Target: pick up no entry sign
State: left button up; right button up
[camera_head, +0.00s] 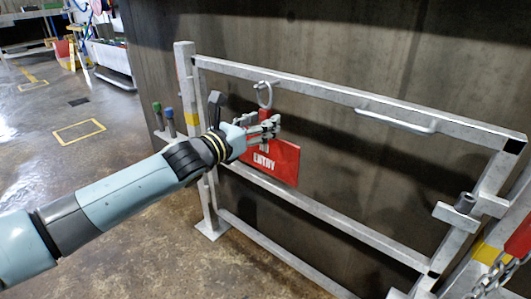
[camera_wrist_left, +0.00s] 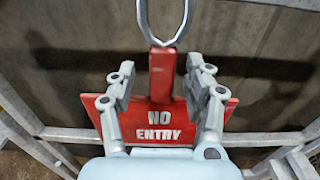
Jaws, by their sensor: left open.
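The red no entry sign (camera_head: 283,163) with white lettering hangs from a metal ring (camera_head: 264,94) on the top rail of the grey gate. My left gripper (camera_head: 272,127) is in front of the sign's upper part and hides some of it in the head view. In the left wrist view, the sign (camera_wrist_left: 157,125) shows its words, and its narrow red upper tab (camera_wrist_left: 162,73) stands between the two open fingers (camera_wrist_left: 160,80). The fingers show gaps on both sides of the tab. My right gripper is not in view.
The grey metal gate (camera_head: 350,97) has a handle (camera_head: 395,115) on its top rail and a latch post at right, with a chain (camera_head: 492,277) below. A dark wall stands close behind. Green and blue-topped posts (camera_head: 169,120) stand left of the gate. Open floor lies at left.

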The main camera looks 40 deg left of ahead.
pick_arm(q)
jog(key=shift+w+d+r, duration=0.1)
jog(key=shift+w+r, duration=0.35)
jog(key=shift+w, duration=0.1)
jog(key=shift+w+f+p, duration=0.2)
jog(key=shift+p, duration=0.1)
grip_shut()
